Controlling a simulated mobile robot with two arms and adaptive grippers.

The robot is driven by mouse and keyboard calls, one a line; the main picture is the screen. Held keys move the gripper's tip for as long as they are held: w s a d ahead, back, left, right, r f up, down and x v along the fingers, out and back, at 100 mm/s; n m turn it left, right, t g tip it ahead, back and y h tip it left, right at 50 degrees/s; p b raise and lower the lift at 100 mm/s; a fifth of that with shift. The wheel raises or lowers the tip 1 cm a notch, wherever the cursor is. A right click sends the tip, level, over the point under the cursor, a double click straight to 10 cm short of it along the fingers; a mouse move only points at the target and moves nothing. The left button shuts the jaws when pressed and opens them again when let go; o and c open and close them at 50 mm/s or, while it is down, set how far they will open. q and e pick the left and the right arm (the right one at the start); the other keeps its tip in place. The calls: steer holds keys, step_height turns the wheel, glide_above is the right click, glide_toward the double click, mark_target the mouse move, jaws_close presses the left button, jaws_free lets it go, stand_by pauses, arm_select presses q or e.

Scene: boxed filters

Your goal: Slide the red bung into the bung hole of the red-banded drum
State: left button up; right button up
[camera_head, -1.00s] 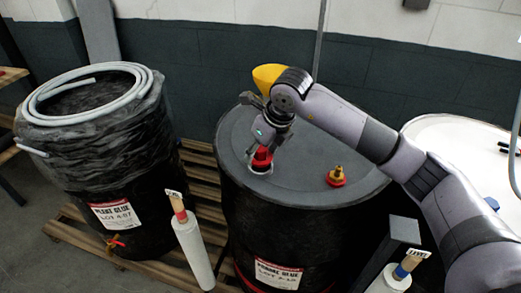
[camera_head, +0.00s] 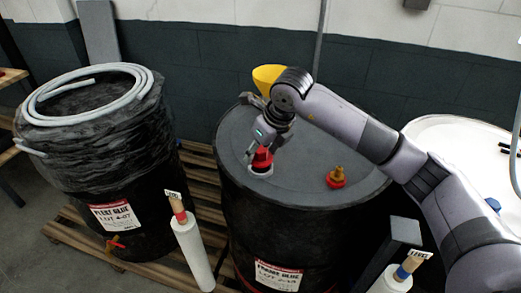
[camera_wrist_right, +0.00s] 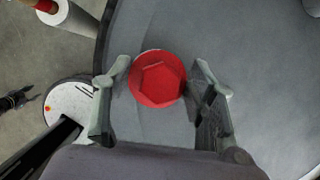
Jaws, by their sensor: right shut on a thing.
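The red bung (camera_head: 263,156) is at the pale-rimmed bung hole (camera_head: 260,170) near the front left of the grey lid of the red-banded drum (camera_head: 310,200). A strip of red band shows low on that drum. My right gripper (camera_head: 262,150) comes down from above and is shut on the bung. In the right wrist view the bung's round red top with a hexagonal face (camera_wrist_right: 158,79) lies between the two fingers. The bung covers the hole there, so how deep it sits cannot be told. My left gripper is not in view.
A brass fitting with a red base (camera_head: 336,178) stands on the same lid, right of the bung. A yellow funnel (camera_head: 267,76) is behind. A wrapped drum with a coiled hose (camera_head: 90,90) stands left, a white-topped drum (camera_head: 455,140) right. White rolls stand in front.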

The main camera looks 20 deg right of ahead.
steer(key=shift+f+b, duration=1)
steer(key=shift+f, duration=0.2)
steer(key=o, duration=1.2)
steer(key=shift+r, duration=0.1)
steer(key=v, duration=1.2)
steer(key=shift+d, duration=0.1)
